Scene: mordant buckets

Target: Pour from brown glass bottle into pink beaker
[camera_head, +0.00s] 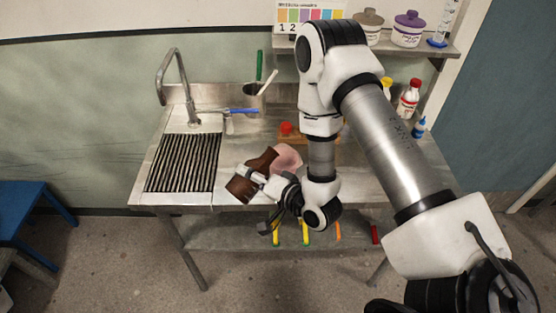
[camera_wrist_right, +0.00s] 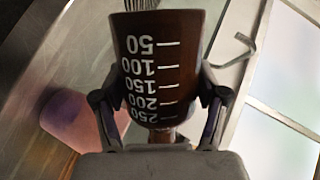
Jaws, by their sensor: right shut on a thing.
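The brown glass bottle (camera_head: 241,188) is held tilted above the front of the steel counter. In the right wrist view the bottle (camera_wrist_right: 158,60) shows white marks from 50 to 250, upside down, with its narrower part toward my palm. My right gripper (camera_head: 252,175) is shut on it, with one finger on either side in the wrist view (camera_wrist_right: 158,97). The pink beaker (camera_head: 288,157) stands just right of the bottle, partly hidden by my arm. It also shows at the left of the wrist view (camera_wrist_right: 72,122). The bottle's mouth and any liquid flow cannot be made out. My left gripper is not in view.
A ribbed drain area (camera_head: 183,163) and a tap (camera_head: 176,75) lie to the left. Behind stand a pot (camera_head: 254,105) with tools and a red-topped item (camera_head: 287,128). A red-capped bottle (camera_head: 409,99) and a small blue bottle (camera_head: 419,127) stand at the right.

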